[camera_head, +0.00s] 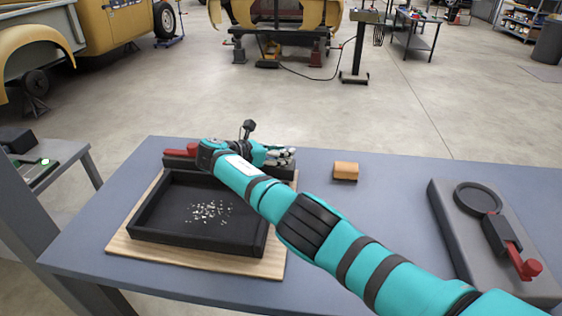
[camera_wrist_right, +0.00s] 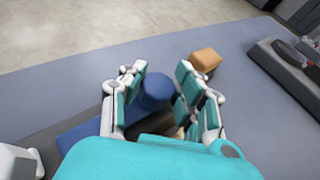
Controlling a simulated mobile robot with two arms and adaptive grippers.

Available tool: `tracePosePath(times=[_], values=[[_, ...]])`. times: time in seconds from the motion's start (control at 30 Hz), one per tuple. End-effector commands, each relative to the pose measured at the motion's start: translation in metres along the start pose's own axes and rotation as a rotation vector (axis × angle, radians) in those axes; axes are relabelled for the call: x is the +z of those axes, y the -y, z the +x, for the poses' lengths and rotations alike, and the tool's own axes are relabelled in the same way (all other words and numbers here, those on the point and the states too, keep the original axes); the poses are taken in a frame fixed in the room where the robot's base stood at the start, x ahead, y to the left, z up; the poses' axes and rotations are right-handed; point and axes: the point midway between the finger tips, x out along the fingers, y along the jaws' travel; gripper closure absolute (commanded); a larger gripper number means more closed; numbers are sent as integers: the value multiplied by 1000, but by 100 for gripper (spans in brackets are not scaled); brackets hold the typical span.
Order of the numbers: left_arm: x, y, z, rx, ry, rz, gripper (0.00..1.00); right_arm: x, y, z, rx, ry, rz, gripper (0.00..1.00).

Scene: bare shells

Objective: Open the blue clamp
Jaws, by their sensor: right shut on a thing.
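The blue clamp's rounded blue end (camera_wrist_right: 154,88) and a blue bar (camera_wrist_right: 90,135) show in the right wrist view. My right gripper (camera_wrist_right: 160,76) has its fingers on either side of the blue end and is shut on it. In the head view, my right gripper (camera_head: 284,156) is at the back of the table behind the tray, and it hides the blue clamp there. How far the clamp is open cannot be told. My left gripper is not in view.
A black tray (camera_head: 142,226) with pale bits lies on a wooden board (camera_head: 125,247). A red handle (camera_head: 182,150) is behind it. An orange block (camera_head: 346,170) stands right of my gripper. A grey base (camera_head: 452,222) with a ring and red handle is far right.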

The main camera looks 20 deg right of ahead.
Motion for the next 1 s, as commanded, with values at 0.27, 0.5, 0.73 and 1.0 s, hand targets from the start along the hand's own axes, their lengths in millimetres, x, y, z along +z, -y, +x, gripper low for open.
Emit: tracePosePath(times=[0.27, 0.5, 0.73, 1.0], values=[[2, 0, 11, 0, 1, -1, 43, -10, 2, 1, -31, -17, 4, 100], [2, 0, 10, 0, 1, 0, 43, -8, 2, 1, -33, -17, 6, 100], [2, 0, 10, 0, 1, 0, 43, -8, 2, 1, -32, -17, 6, 58], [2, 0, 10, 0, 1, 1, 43, -4, 1, 0, -29, -11, 7, 43]])
